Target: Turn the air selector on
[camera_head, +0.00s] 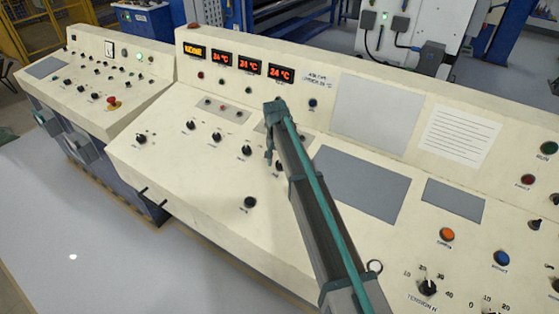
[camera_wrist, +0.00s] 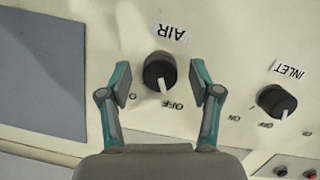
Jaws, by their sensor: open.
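The air selector (camera_wrist: 160,72) is a black round knob on the cream panel, with an upside-down AIR label above it in the wrist view. Its white pointer points down, near the OFF mark (camera_wrist: 172,106). Another mark at its lower left shows only partly beside a finger. My gripper (camera_wrist: 160,82) is open, with one finger on each side of the knob and a visible gap on both sides. How far the fingertips are from the panel is unclear. In the head view, my gripper (camera_head: 268,155) is beside the knob (camera_head: 279,166), which my arm partly hides.
The inlet knob (camera_wrist: 277,101) stands to the right in the wrist view. More black knobs (camera_head: 216,137) line the console to the left in the head view. A flat grey plate (camera_head: 362,184) lies to the right. Small indicators (camera_wrist: 281,171) sit at the wrist view's lower right.

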